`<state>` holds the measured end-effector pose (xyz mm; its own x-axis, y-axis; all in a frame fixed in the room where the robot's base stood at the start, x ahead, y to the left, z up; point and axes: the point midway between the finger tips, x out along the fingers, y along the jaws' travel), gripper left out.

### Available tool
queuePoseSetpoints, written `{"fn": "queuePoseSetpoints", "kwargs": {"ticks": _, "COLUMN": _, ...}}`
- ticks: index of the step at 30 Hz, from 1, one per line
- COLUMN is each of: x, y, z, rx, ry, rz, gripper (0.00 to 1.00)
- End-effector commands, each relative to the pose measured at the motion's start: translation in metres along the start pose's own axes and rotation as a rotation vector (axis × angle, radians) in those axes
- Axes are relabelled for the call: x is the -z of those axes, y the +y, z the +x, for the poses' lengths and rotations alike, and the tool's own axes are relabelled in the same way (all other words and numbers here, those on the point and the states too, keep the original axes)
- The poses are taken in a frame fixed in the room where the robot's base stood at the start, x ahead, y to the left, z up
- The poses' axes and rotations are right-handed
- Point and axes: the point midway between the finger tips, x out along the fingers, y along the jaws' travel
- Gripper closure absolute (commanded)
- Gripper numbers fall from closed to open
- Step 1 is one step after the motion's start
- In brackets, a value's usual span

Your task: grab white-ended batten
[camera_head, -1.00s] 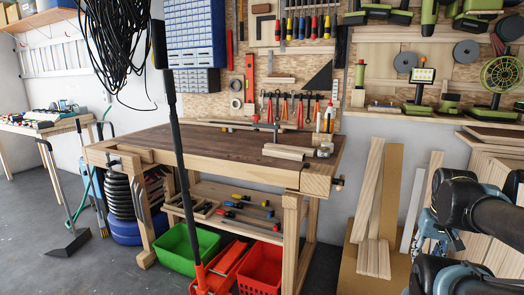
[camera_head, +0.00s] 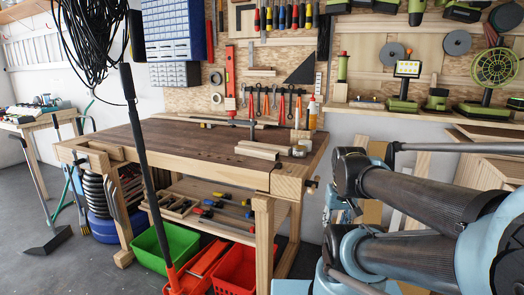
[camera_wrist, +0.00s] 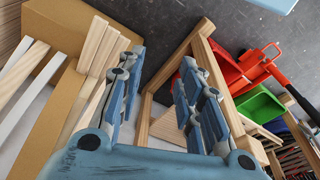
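Several light wooden battens (camera_wrist: 92,45) lean together at the upper left in the wrist view. I cannot tell which piece is the white-ended batten. In the head view my arm covers much of the leaning wood (camera_head: 372,212). My gripper (camera_wrist: 162,57) is open and empty, with its blue fingers spread apart. The battens are to the left of the left finger, which overlaps some of them in the picture; contact cannot be judged.
The workbench (camera_head: 170,140) holds short wooden pieces (camera_head: 258,150). Its wooden leg and frame (camera_wrist: 175,60) show behind and beside the right finger in the wrist view. A red bin (camera_head: 237,270) and green bin (camera_head: 168,250) stand below. Grey floor (camera_wrist: 160,25) is open.

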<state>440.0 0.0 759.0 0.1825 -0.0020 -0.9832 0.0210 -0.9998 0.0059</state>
Motion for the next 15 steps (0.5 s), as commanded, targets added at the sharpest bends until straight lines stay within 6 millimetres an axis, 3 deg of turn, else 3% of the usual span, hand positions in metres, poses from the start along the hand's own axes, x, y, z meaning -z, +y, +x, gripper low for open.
{"fn": "queuePoseSetpoints", "kwargs": {"ticks": 1, "x": 0.0, "y": 0.0, "z": 0.0, "rx": 0.0, "ry": 0.0, "rz": 0.0, "gripper": 0.67}}
{"fn": "queuePoseSetpoints", "kwargs": {"ticks": 4, "x": -0.005, "y": -0.001, "z": -0.007, "rx": 0.002, "ry": 0.01, "rz": -0.004, "gripper": 0.44}}
{"fn": "queuePoseSetpoints", "kwargs": {"ticks": 7, "x": 0.003, "y": -0.004, "z": -0.016, "rx": 0.013, "ry": 0.013, "rz": -0.031, "gripper": 0.44}}
{"fn": "queuePoseSetpoints", "kwargs": {"ticks": 11, "x": 0.032, "y": -0.018, "z": -0.04, "rx": 0.048, "ry": 0.015, "rz": -0.118, "gripper": 0.44}}
{"fn": "queuePoseSetpoints", "kwargs": {"ticks": 15, "x": 0.077, "y": -0.033, "z": -0.076, "rx": 0.103, "ry": 0.027, "rz": -0.249, "gripper": 0.44}}
